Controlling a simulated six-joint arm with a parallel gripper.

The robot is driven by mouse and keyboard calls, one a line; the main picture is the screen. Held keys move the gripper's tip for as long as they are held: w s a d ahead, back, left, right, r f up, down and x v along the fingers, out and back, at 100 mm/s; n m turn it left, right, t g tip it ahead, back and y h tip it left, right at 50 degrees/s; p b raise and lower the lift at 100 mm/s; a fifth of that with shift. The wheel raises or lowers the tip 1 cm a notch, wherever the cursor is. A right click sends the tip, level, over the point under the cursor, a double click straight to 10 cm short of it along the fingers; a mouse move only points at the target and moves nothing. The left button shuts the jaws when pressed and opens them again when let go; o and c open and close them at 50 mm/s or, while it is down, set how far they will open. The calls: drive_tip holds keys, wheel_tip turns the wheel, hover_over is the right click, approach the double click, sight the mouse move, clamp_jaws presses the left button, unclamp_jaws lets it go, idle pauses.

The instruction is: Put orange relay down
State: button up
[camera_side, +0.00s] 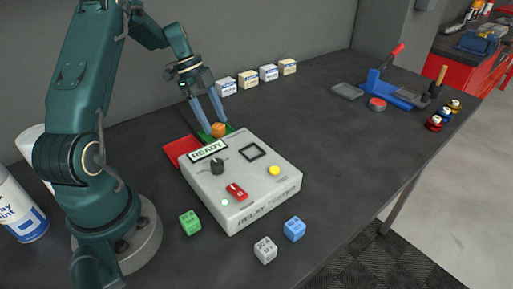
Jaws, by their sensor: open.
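The orange relay (218,129) is a small orange cube at the green tray (229,128), behind the relay tester. My gripper (213,127) points down over it, with its two blue fingers apart around the relay. Whether the relay rests on the tray's floor is hard to tell, as the tester hides part of the tray. The grey relay tester (262,194) has a READY display, a black knob, a red switch, a yellow button and an empty-looking square outline on top.
A red tray (178,148) lies left of the green one. Green (190,222), white (265,250) and blue (294,229) relays stand in front of the tester. Small boxes (248,80) line the wall. A blue press (395,92) stands right. The table's middle right is clear.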

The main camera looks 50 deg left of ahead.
drive_tip(key=v, duration=0.9)
drive_tip(key=d+r+n+y, duration=0.2)
drive_tip(key=d+r+n, duration=0.1)
drive_tip(key=d+r, duration=0.3)
drive_tip(key=s+d+n+t+y, duration=0.1)
drive_tip(key=s+d+n+t, duration=0.1)
drive_tip(key=s+d+n, duration=0.3)
drive_tip(key=s+d+f+n+t+y, duration=0.1)
drive_tip(key=s+d+n, duration=0.4)
drive_tip(key=d, duration=0.7)
drive_tip(key=shift+s+d+f+n+t, duration=0.3)
drive_tip(key=shift+s+t, duration=0.1)
drive_tip(key=shift+s, duration=0.75)
